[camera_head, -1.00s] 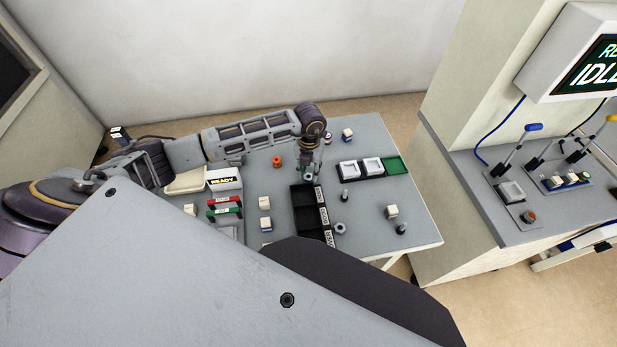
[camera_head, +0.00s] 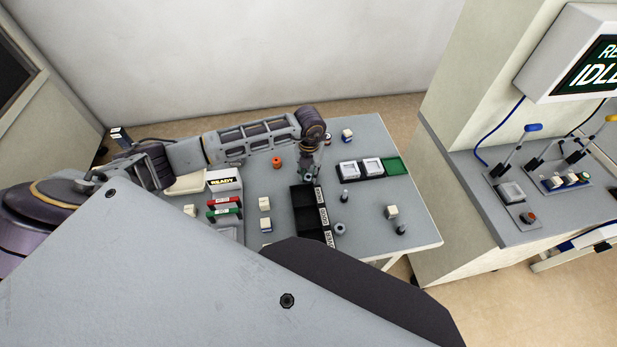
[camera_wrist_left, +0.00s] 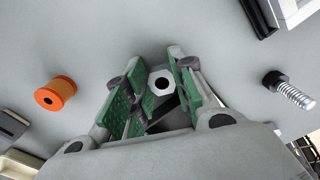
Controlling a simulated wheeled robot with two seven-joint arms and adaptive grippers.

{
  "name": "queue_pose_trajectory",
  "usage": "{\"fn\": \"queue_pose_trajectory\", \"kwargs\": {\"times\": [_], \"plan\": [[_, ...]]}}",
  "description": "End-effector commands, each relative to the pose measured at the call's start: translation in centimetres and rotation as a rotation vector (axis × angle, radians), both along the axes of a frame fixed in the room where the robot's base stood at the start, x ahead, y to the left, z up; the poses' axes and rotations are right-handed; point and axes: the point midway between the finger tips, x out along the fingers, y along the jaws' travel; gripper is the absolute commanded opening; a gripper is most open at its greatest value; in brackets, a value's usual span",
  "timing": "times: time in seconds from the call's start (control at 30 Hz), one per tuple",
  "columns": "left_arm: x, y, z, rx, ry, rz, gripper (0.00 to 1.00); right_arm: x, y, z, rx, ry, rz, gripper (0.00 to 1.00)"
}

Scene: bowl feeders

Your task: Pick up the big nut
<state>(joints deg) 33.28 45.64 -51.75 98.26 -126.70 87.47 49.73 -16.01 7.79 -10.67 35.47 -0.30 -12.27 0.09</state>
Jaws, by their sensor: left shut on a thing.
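A pale hexagonal nut (camera_wrist_left: 159,83) with a dark round hole shows in the left wrist view between the green-padded fingers of my left gripper (camera_wrist_left: 158,90). The left gripper is shut on this nut, close over the grey table. In the head view the left gripper (camera_head: 309,174) is at the far end of the black tray, and the nut there is hidden or too small to make out. Another grey ring-shaped part (camera_head: 340,228) stands on the table at the tray's near right. My right gripper is not in view.
A black compartment tray (camera_head: 306,226) with labels stands mid-table. Bolts (camera_head: 344,195) stand to its right. An orange spool (camera_head: 277,162) is left of the gripper. White and green trays (camera_head: 392,166) are at the back right. Several small white boxes stand around.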

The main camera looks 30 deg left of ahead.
Motion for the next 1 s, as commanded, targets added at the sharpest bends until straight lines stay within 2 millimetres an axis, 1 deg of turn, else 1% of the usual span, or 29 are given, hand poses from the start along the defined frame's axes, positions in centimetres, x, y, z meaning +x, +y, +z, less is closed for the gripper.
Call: {"fn": "queue_pose_trajectory", "kwargs": {"times": [0.17, 0.37, 0.57, 0.8, 0.9, 1.0], "plan": [[0.0, 0.0, 0.2, 0.0, -0.001, 0.0, 0.09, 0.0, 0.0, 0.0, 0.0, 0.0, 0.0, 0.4], [0.1, 0.0, 1.4, 0.0, -0.002, 0.0, 0.09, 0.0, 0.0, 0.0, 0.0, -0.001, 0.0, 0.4], [0.1, 0.1, 3.9, 0.0, -0.003, 0.001, 0.09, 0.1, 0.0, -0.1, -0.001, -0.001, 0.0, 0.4], [0.1, 0.0, 7.5, 0.0, -0.002, 0.0, 0.09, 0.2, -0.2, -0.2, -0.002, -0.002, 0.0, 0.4], [0.1, 0.0, 8.7, 0.0, -0.003, 0.001, 0.09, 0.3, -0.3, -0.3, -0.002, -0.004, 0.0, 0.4], [0.1, 0.0, 9.5, 0.0, -0.002, 0.001, 0.09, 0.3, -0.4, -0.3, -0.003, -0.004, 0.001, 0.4]]}}
